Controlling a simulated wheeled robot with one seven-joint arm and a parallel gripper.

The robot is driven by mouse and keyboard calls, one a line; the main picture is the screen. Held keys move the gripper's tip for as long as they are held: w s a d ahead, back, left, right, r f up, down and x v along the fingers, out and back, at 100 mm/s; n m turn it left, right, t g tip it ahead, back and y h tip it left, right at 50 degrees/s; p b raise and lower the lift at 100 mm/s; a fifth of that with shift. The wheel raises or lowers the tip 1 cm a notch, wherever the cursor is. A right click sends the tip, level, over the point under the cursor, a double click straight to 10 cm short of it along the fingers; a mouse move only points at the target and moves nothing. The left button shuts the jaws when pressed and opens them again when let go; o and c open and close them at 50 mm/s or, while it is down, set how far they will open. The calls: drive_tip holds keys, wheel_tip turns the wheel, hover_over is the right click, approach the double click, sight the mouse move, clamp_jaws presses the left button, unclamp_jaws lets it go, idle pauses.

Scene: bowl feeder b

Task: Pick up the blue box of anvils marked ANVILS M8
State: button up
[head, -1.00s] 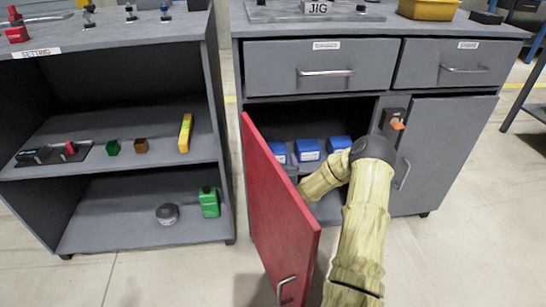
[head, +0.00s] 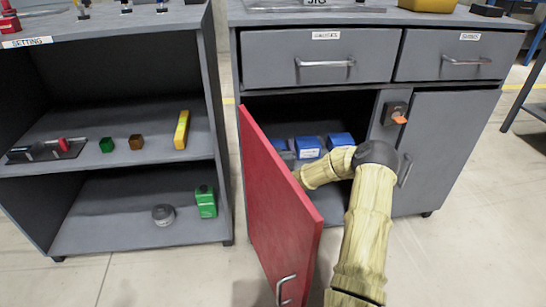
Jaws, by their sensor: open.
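Three blue boxes stand in a row on the shelf inside the open cabinet: a left one (head: 279,145), a middle one (head: 308,147) and a right one (head: 340,140). They have pale labels on their fronts, too small to read, so I cannot tell which is marked ANVILS M8. The left box is partly hidden by the red door. My arm reaches in toward the cabinet opening, in front of and below the boxes. My gripper is hidden behind the red door.
The red cabinet door (head: 278,218) stands open toward me, left of my arm. Two drawers (head: 320,58) are shut above the opening. A grey shelf unit (head: 130,165) with small items stands at the left. The right cabinet door (head: 440,155) is shut.

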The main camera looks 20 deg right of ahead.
sight(273, 143)
drive_tip(key=shift+x, duration=0.8)
drive_tip(key=c, duration=1.2)
wheel_tip(273, 143, up, 10)
drive_tip(key=p, duration=0.6)
drive_tip(key=shift+c, duration=0.2)
